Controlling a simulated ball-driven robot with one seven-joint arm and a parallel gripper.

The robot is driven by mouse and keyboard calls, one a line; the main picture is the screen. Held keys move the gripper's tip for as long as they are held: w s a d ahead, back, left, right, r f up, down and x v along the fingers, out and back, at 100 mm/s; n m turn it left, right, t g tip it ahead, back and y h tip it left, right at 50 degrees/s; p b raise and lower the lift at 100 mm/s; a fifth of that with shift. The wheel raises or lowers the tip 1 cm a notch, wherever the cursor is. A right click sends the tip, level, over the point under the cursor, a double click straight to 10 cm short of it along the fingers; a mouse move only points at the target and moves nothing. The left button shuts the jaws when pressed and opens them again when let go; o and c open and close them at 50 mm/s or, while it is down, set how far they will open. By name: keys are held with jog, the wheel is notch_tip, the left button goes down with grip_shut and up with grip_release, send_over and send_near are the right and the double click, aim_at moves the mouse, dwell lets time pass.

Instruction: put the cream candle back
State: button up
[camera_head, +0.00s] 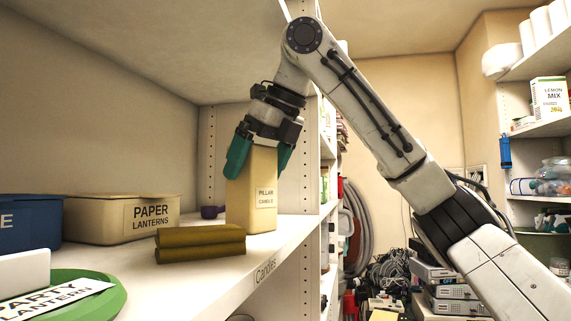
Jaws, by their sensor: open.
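The cream candle (252,205) is a tall block labelled "PILLAR CANDLE". It stands upright on the white shelf (223,273), near the shelf's front edge marked "Candles". My gripper (258,160) is above it, pointing down, with one teal finger on each side of the candle's upper part. The jaws are open around the candle. The candle's top is hidden behind the gripper. I cannot tell whether either finger touches it.
Two stacked olive bars (200,243) lie in front of the candle. A cream "PAPER LANTERNS" box (105,218) and a blue container (28,228) stand to the left. A purple item (211,212) sits behind. A green round item (95,300) is at lower left.

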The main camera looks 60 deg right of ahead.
jog(key=s+b, duration=0.3)
jog(key=s, duration=0.9)
jog(key=shift+s+a+r, duration=0.25)
jog(key=shift+a+r, duration=0.05)
